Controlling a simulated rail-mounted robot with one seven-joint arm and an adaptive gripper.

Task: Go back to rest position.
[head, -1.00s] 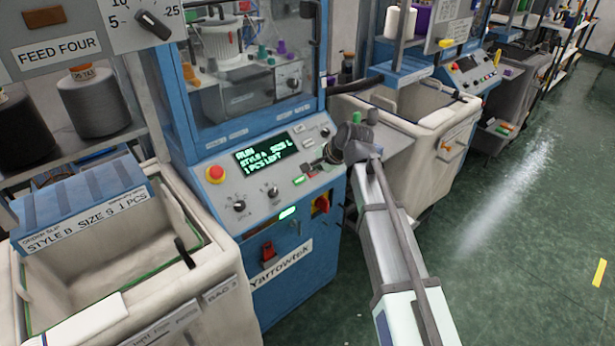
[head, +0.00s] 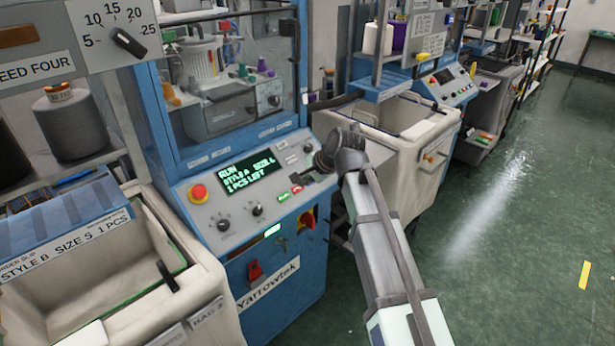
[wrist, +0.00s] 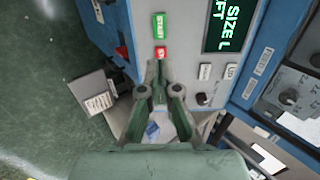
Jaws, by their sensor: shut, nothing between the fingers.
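My gripper (head: 306,184) is at the front panel of the blue knitting machine (head: 175,140), just right of the green START button (head: 284,197) and the red button (head: 296,190). In the wrist view my gripper (wrist: 160,66) has its fingers together, with nothing between them. Its tips are just below the red button (wrist: 161,52) in that picture, and the START button (wrist: 158,26) is above it. I cannot tell whether the tips touch the panel. The screen (head: 249,175) reads RUN, STYLE A, SIZE L, 1 PCS LEFT.
A red stop knob (head: 198,193) and dials sit on the panel's left. A cream bin (head: 200,272) with a blue order slip holder (head: 60,225) stands at left. Another cream bin (head: 430,165) stands right of my arm. Green floor (head: 510,230) at right is open.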

